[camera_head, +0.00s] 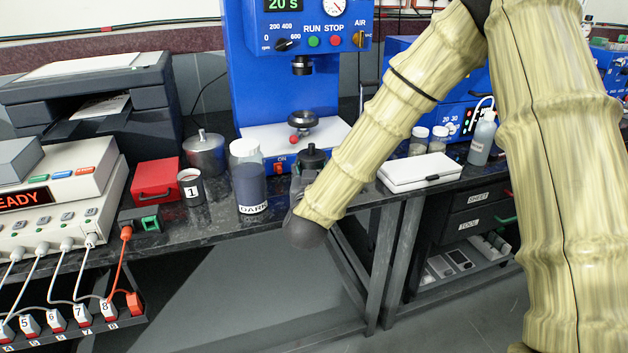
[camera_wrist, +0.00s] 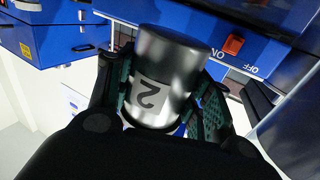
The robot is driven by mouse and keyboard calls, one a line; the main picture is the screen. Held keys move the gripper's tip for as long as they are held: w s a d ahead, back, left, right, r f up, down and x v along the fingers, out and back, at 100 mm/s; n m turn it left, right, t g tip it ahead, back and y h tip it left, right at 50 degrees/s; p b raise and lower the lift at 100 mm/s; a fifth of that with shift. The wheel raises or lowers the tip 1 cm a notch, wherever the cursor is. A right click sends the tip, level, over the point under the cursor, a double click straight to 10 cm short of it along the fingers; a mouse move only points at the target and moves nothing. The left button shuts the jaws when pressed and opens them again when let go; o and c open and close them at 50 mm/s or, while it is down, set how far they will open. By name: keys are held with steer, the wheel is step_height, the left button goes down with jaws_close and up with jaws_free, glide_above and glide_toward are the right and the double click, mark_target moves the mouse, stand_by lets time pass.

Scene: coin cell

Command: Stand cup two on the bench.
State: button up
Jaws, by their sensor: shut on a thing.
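Cup two (camera_wrist: 160,75) is a shiny metal cup with a white label bearing a 2, which looks upside down in the wrist view. My gripper (camera_wrist: 165,95) is shut on it, with green-padded fingers on either side. In the head view my gripper (camera_head: 300,190) is at the front edge of the dark bench (camera_head: 225,218), in front of the blue press (camera_head: 265,100). Cup two cannot be made out there, hidden by my arm and wrist. Whether it touches the bench is not clear.
Cup one (camera_head: 191,190), the dark jar (camera_head: 249,180), a metal pot (camera_head: 205,154) and a red box (camera_head: 155,180) stand left of my gripper. A white case (camera_head: 420,172) lies to the right. Bare bench shows near the front edge.

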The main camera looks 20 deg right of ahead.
steer(key=shift+w+d+f, duration=0.1)
steer(key=shift+w+d, duration=0.35)
steer(key=shift+f+b, duration=0.35)
steer(key=shift+f, duration=1.35)
steer(key=shift+a, duration=0.1)
steer(key=o, duration=1.3)
steer(key=shift+f, duration=0.15)
steer(key=shift+c, duration=0.2)
steer(key=shift+r, duration=0.2)
steer(key=v, duration=1.2)
